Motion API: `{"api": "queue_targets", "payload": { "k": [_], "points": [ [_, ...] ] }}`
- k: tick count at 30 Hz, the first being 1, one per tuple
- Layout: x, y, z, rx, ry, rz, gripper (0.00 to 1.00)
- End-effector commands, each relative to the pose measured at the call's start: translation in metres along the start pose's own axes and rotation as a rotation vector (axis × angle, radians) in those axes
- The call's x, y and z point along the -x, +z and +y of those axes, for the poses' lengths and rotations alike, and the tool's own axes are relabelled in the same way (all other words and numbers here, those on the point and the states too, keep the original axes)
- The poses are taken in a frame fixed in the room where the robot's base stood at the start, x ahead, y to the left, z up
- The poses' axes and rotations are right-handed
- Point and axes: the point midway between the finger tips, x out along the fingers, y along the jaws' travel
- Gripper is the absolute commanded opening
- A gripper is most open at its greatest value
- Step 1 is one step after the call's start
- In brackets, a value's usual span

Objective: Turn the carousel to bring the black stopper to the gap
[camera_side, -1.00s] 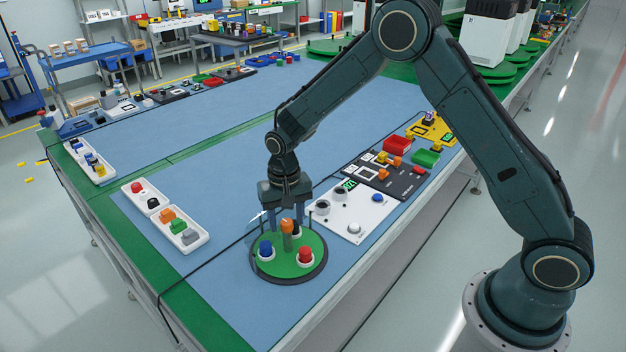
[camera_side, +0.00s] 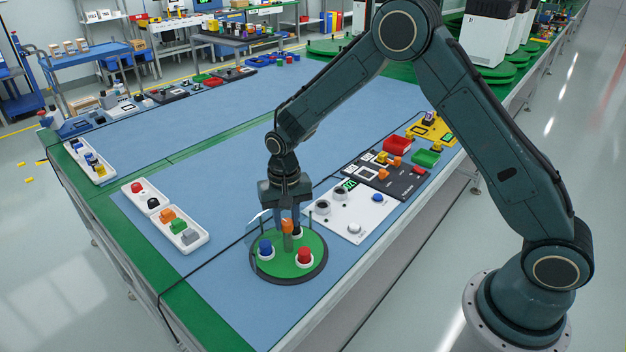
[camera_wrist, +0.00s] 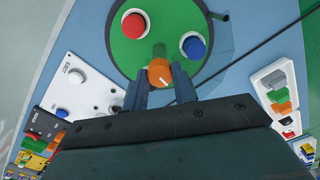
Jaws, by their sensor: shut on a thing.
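The carousel (camera_side: 284,271) is a green disc with a dark rim on the blue mat. An orange knob (camera_side: 287,227) stands on a grey post at its middle. My gripper (camera_side: 288,230) points down and is shut on this knob; in the wrist view the orange knob (camera_wrist: 160,72) sits between the fingertips. A blue stopper (camera_side: 265,247) and a red stopper (camera_side: 304,253) stand in white cups at the disc's front left and front right. Another white cup (camera_side: 297,233) shows partly behind my fingers; its black stopper is mostly hidden. I cannot make out the gap clearly.
A clear panel (camera_side: 256,223) stands at the carousel's back left edge. A white panel (camera_side: 352,213) with knobs lies close on the right. A white tray (camera_side: 185,239) with several coloured pieces lies on the left.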

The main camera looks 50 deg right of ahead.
Motion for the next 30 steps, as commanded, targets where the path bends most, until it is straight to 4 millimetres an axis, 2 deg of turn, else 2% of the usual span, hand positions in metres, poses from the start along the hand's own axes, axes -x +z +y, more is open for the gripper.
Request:
{"api": "queue_targets", "payload": {
  "k": [30],
  "points": [
    [0.0013,-0.0008,0.0003,-0.471,-0.002,0.006,0.00]
  ]
}}
